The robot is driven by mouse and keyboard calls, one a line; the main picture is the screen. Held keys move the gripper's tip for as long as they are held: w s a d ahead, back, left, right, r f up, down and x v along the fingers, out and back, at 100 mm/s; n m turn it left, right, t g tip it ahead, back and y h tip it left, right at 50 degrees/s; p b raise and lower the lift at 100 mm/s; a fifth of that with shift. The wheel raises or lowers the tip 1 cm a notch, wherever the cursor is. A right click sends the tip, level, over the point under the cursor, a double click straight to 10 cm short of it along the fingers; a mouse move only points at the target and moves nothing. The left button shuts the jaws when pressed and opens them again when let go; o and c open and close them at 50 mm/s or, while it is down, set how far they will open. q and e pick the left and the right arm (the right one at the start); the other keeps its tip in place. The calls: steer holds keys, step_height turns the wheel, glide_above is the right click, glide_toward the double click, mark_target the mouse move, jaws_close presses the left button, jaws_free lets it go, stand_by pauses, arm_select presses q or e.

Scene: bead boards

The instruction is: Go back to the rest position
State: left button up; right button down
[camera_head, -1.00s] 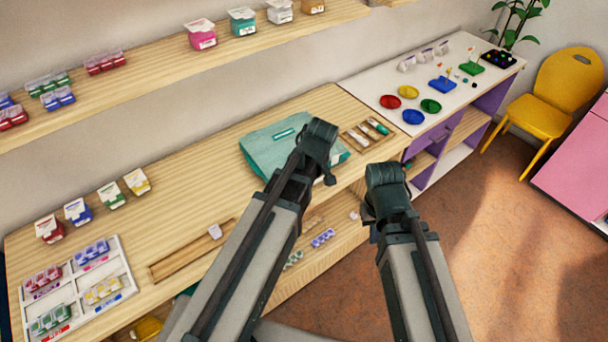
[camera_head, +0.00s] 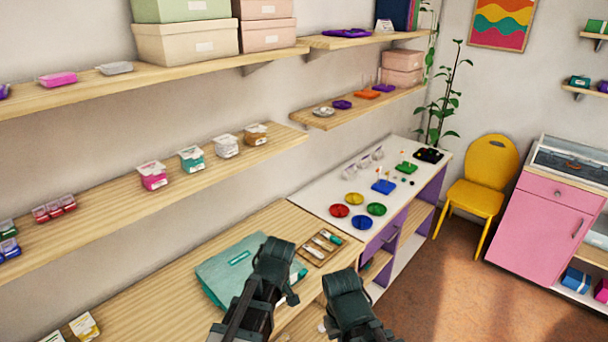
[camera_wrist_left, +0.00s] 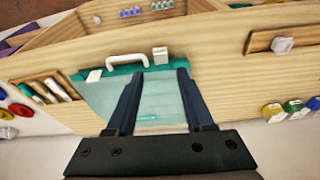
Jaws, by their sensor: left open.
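My left gripper (camera_head: 288,290) is over the front of the wooden worktop in the head view, with its wrist beside a teal case (camera_head: 220,276). In the left wrist view my left gripper (camera_wrist_left: 156,75) has its two fingers apart with nothing held between them. The teal case (camera_wrist_left: 105,95) lies beyond the fingers, with a white handle (camera_wrist_left: 127,60) on its edge. My right gripper (camera_head: 345,310) is at the bottom of the head view, right of the left one, and its jaws cannot be made out.
A wooden tray (camera_head: 322,247) with tubes lies right of the case. Farther back, a white table (camera_head: 325,190) holds coloured dishes and boards. Shelves (camera_head: 180,185) with small boxes line the wall. A yellow chair (camera_head: 478,190) and a pink cabinet (camera_head: 545,225) stand right. Floor (camera_head: 440,300) is open.

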arm_select(q)
steer(key=s+d+f+m+g+b, duration=0.1)
steer(key=s+d+f+m+b, duration=0.1)
steer(key=s+d+m, duration=0.2)
steer(key=s+d+f+m+g+h+b, duration=0.1)
steer(key=s+d+f+m+b, duration=0.1)
steer(key=s+m, duration=0.6)
steer(key=shift+d+f+m+b, duration=0.4)
steer(key=shift+d+f+m, duration=0.4)
steer(key=shift+d, duration=0.35)
steer(key=shift+s, duration=0.1)
stand_by(0.4)
